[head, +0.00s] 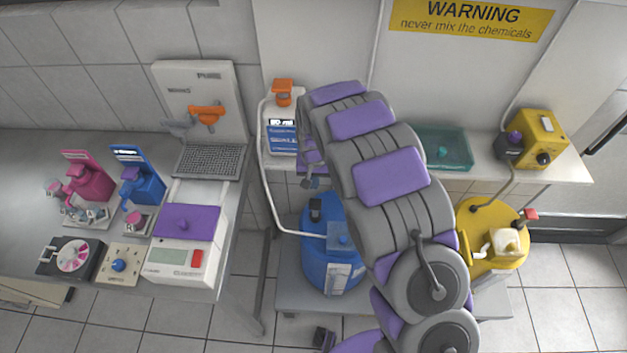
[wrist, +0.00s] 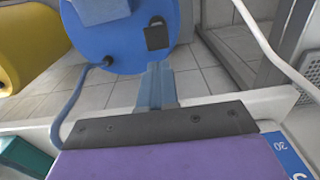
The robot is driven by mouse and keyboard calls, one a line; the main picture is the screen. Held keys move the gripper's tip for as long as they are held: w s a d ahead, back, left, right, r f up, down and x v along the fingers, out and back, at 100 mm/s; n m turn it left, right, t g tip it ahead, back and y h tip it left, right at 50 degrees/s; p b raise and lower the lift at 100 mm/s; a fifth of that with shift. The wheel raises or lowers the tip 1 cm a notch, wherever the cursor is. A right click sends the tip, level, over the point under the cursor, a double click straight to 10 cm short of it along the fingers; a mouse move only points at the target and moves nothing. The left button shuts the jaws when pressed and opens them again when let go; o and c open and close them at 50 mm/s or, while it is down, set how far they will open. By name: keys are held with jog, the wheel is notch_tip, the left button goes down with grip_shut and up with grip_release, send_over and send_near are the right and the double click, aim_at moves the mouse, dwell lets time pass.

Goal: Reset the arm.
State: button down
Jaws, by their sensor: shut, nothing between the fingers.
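My grey and purple arm (head: 390,178) rises from the bottom of the head view, reaches over the lower bench and folds down at its far end. My gripper (head: 311,183) is small and partly hidden beside the arm there, just in front of the shelf edge. In the wrist view my gripper (wrist: 158,84) has its two fingers together with nothing between them. It points toward the blue barrel (wrist: 120,40), which stands below the shelf and apart from the fingertips. The blue barrel also shows in the head view (head: 318,262), partly hidden by my arm.
A blue-labelled scale box (head: 283,137) and a teal tray (head: 461,150) flank my arm on the shelf. A yellow pump (head: 538,140) stands at right, above a yellow barrel (head: 478,225). The left bench holds pink and blue dispensers and a white device (head: 180,262).

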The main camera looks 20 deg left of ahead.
jog(key=shift+d, duration=0.1)
jog(key=s+d+r+m, duration=0.1)
jog(key=s+d+r, duration=0.2)
jog(key=d+r, duration=0.35)
jog(key=s+d+r+b, duration=0.1)
jog(key=s+d+r, duration=0.2)
jog(key=d+r, duration=0.3)
jog(key=s+d+r+m, duration=0.1)
jog(key=s+d+r, duration=0.35)
jog(key=d, duration=0.25)
jog(key=s+d+r, duration=0.1)
jog(key=s+d, duration=0.2)
jog(key=s, duration=0.5)
jog(key=s+d+r+g+b, duration=0.1)
jog(key=s+d, duration=0.3)
jog(key=s, duration=0.4)
jog(key=s+d+r, duration=0.3)
jog(key=s, duration=0.5)
jog(key=shift+d+r+m+g+b, duration=0.15)
jog(key=shift+d+m+g+b, duration=0.15)
jog(key=shift+d+g, duration=0.1)
jog(key=shift+w, duration=0.1)
